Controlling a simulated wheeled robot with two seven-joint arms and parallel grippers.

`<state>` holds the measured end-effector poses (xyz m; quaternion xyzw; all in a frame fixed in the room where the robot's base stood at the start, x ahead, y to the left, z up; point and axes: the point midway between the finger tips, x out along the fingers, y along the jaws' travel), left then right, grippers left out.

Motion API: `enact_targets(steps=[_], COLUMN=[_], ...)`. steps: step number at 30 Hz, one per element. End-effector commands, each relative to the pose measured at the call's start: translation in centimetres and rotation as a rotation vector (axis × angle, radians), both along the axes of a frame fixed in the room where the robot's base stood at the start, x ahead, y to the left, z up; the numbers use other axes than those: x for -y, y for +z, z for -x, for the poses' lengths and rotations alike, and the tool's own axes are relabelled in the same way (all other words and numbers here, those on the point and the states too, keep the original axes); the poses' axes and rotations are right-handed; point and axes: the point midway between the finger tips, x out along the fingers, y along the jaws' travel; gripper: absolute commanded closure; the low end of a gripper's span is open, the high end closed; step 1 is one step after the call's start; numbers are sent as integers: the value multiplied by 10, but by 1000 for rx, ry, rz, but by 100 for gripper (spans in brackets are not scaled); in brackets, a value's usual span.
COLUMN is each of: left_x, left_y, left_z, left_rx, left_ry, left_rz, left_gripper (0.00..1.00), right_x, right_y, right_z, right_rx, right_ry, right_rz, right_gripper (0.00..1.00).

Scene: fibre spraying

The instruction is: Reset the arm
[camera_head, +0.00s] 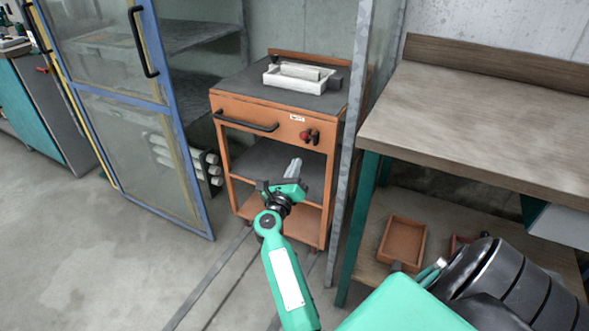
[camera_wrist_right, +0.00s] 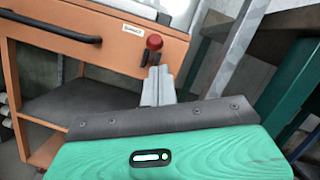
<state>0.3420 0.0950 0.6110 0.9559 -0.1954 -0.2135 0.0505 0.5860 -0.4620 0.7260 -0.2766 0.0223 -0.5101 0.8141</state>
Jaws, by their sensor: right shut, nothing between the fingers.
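My right arm is green and reaches forward from the lower part of the head view. My right gripper (camera_head: 294,168) is shut and empty, with its grey fingers together. It is in front of the orange cart, over its open shelf area in the picture. In the right wrist view the shut fingers (camera_wrist_right: 158,86) point at the cart's front, just below a red knob (camera_wrist_right: 154,42). I cannot tell the gap between fingertips and cart. My left gripper is not in view.
The orange cart (camera_head: 258,112) carries a white tray (camera_head: 275,81) on top. A glass door with a blue frame (camera_head: 190,175) stands open at left. A grey metal post (camera_head: 351,130) and a wooden workbench (camera_head: 470,115) are close at right. Floor at lower left is clear.

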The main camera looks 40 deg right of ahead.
Motion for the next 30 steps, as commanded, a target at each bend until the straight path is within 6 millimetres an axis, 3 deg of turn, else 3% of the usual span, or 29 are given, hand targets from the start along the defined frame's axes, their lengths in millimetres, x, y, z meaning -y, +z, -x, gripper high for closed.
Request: enact_targets(steps=[10, 14, 17, 23, 27, 30], left_x=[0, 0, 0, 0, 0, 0], left_y=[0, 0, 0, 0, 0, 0], left_z=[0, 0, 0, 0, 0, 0], left_rx=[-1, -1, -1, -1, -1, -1], left_ry=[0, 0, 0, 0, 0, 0], left_rz=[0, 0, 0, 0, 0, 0], left_gripper=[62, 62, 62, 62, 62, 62], right_x=[-1, -19, -55, -166, -243, -286], right_y=[0, 8, 15, 1, -32, -56], right_z=[0, 2, 6, 31, 72, 107], right_rx=[-9, -96, -242, -590, -795, -902], right_ry=[6, 65, 158, 376, 510, 588], right_rz=[12, 146, 370, 953, 1364, 1632], right_gripper=[100, 100, 100, 100, 100, 100])
